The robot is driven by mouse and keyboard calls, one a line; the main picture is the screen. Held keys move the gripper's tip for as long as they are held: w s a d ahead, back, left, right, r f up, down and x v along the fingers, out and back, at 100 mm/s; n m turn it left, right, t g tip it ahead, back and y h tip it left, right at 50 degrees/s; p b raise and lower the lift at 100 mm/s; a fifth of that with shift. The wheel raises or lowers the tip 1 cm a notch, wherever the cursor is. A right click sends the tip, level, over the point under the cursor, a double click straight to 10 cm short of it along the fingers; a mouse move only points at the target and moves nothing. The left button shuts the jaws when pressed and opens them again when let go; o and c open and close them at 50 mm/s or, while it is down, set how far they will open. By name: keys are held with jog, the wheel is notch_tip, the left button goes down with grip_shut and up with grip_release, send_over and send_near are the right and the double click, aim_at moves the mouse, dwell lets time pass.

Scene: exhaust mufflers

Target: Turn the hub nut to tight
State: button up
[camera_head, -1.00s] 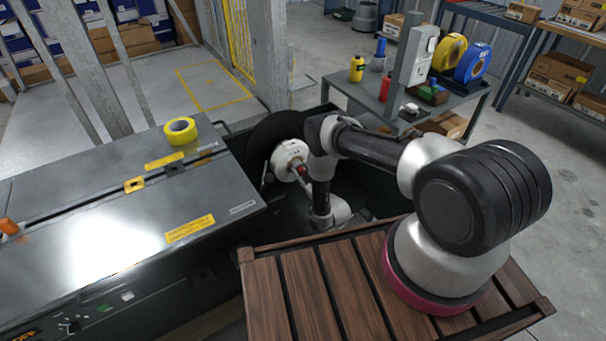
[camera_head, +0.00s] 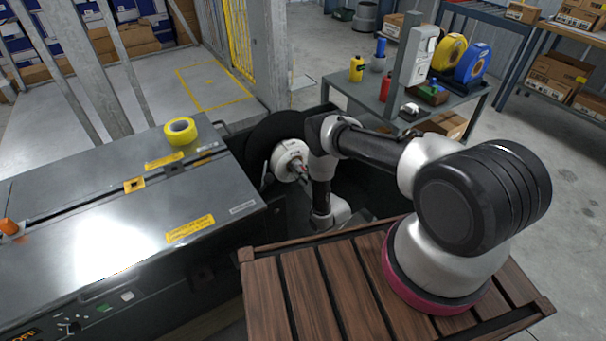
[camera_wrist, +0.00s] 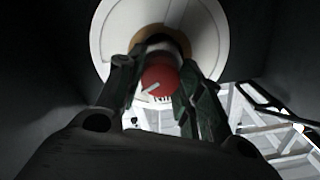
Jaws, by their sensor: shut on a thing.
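The hub nut (camera_wrist: 158,78) is a red round cap with a white mark on its face, at the middle of a white disc-shaped hub (camera_wrist: 101,38) in the wrist view. My gripper (camera_wrist: 157,84) is shut on the hub nut, one dark finger on each side of it. In the head view the white hub (camera_head: 288,157) stands in the dark bay beside the machine, and my gripper (camera_head: 300,170) reaches it from the right. The nut is largely hidden by my gripper and arm there.
A grey metal machine cabinet (camera_head: 100,225) with yellow labels stands left of the hub, with a roll of yellow tape (camera_head: 180,131) on top. A grey cart (camera_head: 455,115) with bottles and tape rolls stands behind my arm. Dark walls surround the hub closely.

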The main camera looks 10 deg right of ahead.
jog(key=shift+m, duration=2.3)
jog(key=shift+o, duration=0.2)
jog(key=shift+d, duration=0.1)
jog(key=shift+c, duration=0.2)
jog(key=o, duration=1)
jog(key=shift+o, duration=0.2)
jog(key=v, duration=1.2)
